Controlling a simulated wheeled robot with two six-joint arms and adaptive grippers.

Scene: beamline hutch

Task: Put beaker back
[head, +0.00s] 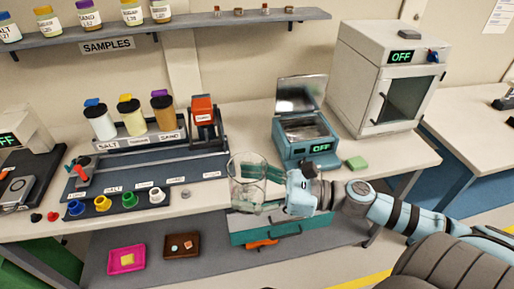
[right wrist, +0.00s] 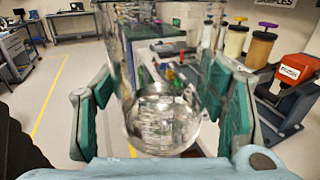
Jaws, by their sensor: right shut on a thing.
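A clear glass beaker (head: 243,172) is held by my right gripper (head: 262,186) near the front edge of the bench. In the right wrist view the beaker (right wrist: 162,118) stands between the two green finger pads (right wrist: 165,100), which are closed against its sides. It looks empty and roughly upright. Whether its base touches anything is not clear; it appears held up in front of the bench edge. My left gripper is not in view.
The bench (head: 395,155) carries a rack of sample jars (head: 132,122), a mat with small coloured pots (head: 102,203), an open bath marked OFF (head: 303,128), a green sponge (head: 357,162) and a white oven (head: 390,75). A teal drawer unit (head: 280,229) sits below. Pink (head: 127,260) and brown (head: 183,245) trays lie lower down.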

